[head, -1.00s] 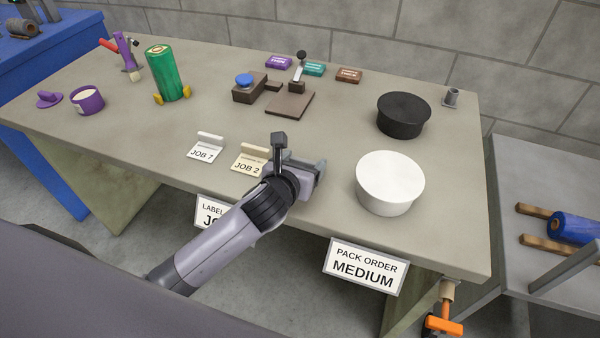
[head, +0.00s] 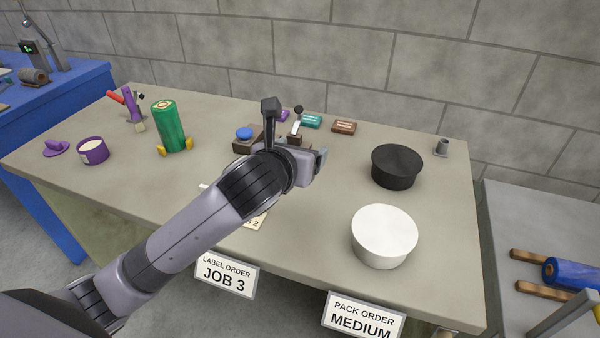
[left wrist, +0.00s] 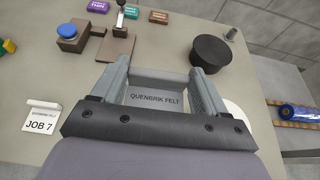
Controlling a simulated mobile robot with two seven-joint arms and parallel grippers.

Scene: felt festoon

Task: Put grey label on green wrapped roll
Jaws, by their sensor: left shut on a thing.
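The green wrapped roll (head: 171,128) stands upright at the left back of the table, between small yellow blocks (head: 163,150). My left gripper (head: 316,158) is over the middle of the table, well to the right of the roll. In the left wrist view my left gripper (left wrist: 158,78) is shut on the grey label (left wrist: 156,97), which reads QUENBRIK FELT. The head view hides this label behind the gripper. A white JOB 7 label (left wrist: 40,119) lies on the table in the left wrist view. My right gripper is not in view.
A black round container (head: 397,167) and a white one (head: 384,238) stand right of my gripper. A brown stand with a blue knob (head: 245,134) is behind it. A purple tub (head: 93,151) stands left of the roll. Signs read LABEL ORDER JOB 3 (head: 225,276) and PACK ORDER MEDIUM (head: 362,316).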

